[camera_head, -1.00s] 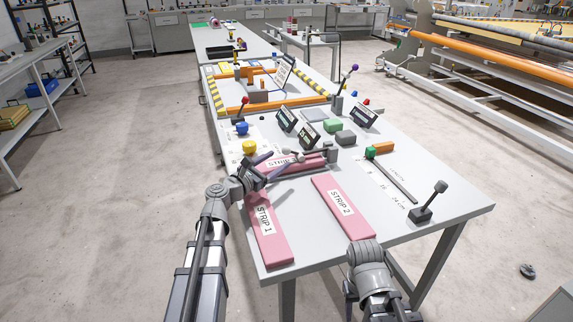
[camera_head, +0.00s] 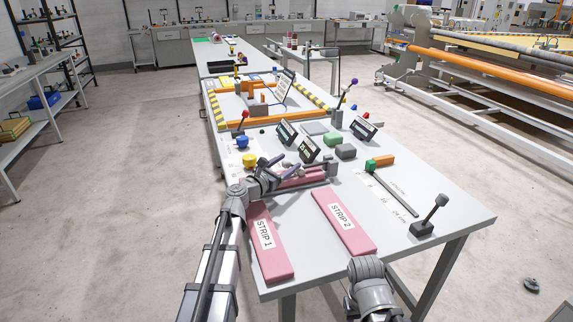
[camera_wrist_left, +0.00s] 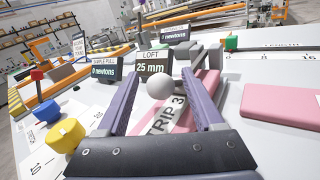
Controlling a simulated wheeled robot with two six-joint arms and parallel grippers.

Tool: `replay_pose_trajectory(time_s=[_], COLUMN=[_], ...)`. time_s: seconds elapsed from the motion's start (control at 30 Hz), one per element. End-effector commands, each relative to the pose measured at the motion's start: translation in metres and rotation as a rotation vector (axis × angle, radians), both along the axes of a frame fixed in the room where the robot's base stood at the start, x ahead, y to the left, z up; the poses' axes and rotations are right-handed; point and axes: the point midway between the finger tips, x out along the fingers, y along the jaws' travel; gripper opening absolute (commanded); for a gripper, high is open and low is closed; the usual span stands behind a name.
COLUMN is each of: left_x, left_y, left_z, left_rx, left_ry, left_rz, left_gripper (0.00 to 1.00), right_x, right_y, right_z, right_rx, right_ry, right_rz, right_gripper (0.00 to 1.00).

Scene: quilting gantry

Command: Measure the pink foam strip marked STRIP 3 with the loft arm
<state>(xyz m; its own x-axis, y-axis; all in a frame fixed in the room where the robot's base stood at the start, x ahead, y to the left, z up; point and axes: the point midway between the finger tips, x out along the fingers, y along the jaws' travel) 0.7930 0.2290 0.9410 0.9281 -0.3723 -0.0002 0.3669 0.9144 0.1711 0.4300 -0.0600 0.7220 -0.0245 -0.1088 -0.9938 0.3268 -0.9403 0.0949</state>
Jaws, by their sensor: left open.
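The pink foam strip marked STRIP 3 (camera_head: 305,181) lies flat at the loft gauge and is partly hidden by my left gripper. In the left wrist view its label (camera_wrist_left: 168,118) shows between my fingers. The loft arm carries a grey ball knob (camera_wrist_left: 160,88) above the strip; its grey post (camera_head: 333,166) stands at the strip's far end. My left gripper (camera_head: 283,170) is open, with a finger on each side of the knob; I cannot tell whether either touches it. The LOFT display (camera_wrist_left: 151,66) reads 25 mm. My right gripper is out of view; only its arm shows.
Pink STRIP 1 (camera_head: 268,252) and STRIP 2 (camera_head: 344,223) lie on the near table. A yellow knob (camera_head: 249,160) and blue knob (camera_head: 242,141) stand left of the gauge. A small black-based lever (camera_head: 424,228) stands at the right.

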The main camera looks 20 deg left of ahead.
Motion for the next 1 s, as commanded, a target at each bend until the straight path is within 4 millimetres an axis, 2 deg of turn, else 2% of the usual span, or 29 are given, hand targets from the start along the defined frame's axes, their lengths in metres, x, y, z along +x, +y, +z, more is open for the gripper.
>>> replay_pose_trajectory(time_s=[0.2,0.8,1.0], left_x=[0.0001,0.0003,0.0003], left_y=[-0.0005,0.0004,0.0007], left_z=[0.0,-0.0001,-0.0003], left_rx=[0.0,0.001,0.002], left_ry=[0.0,0.0,0.0], left_rz=[0.0,0.002,0.002], left_gripper=[0.69,0.01,0.0], right_x=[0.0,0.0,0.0], right_y=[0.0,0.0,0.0], right_z=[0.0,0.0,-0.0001], right_rx=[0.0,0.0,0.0], right_ry=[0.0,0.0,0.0], right_rz=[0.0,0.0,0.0], right_gripper=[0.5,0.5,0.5])
